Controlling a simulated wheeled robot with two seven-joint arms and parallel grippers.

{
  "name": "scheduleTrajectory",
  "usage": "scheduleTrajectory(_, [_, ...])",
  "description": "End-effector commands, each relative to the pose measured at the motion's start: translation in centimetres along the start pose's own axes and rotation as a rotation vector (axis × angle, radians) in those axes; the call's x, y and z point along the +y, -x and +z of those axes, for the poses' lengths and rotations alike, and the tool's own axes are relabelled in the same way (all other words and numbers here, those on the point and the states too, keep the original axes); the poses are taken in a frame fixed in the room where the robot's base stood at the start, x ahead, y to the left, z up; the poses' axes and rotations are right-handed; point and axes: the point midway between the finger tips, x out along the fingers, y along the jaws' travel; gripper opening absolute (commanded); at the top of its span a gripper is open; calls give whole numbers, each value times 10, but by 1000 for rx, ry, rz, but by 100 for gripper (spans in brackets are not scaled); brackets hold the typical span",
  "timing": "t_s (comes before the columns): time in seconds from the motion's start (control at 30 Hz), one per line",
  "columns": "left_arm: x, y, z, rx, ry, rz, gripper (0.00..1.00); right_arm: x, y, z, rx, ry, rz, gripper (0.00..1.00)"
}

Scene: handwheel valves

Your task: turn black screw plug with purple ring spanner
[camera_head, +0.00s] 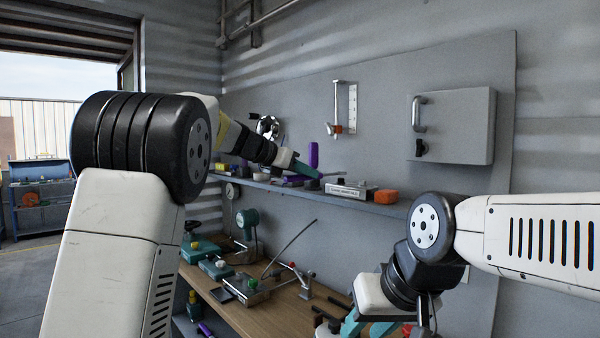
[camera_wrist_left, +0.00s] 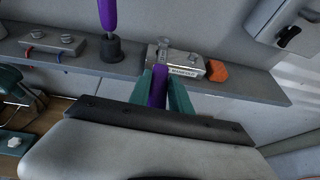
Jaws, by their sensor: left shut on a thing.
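My left gripper (camera_head: 310,173) reaches over the wall shelf. In the left wrist view its teal fingers (camera_wrist_left: 166,92) are shut on the purple handle of the ring spanner (camera_wrist_left: 158,88). The spanner's grey metal end (camera_wrist_left: 161,48) points away from me, over or against the left part of the grey manifold block (camera_wrist_left: 187,69). The block also shows on the shelf in the head view (camera_head: 347,191). I cannot make out the black screw plug, nor whether the ring is around it. My right gripper (camera_head: 380,327) is low at the bottom edge, partly cut off; its opening is unclear.
An upright purple handle (camera_wrist_left: 107,14) stands in a black holder (camera_wrist_left: 110,48) left of the spanner. An orange block (camera_head: 386,196) sits right of the manifold block. A grey cabinet (camera_head: 455,126) hangs above. The workbench (camera_head: 285,312) below holds several tools.

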Motion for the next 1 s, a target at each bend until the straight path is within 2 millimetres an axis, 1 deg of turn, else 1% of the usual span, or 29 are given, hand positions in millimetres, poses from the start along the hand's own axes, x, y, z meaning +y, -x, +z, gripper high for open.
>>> scheduleTrajectory(1.0, [0, -9, -20, -2, 0, 0, 0, 0, 0, 0, 0, 0, 0, 36])
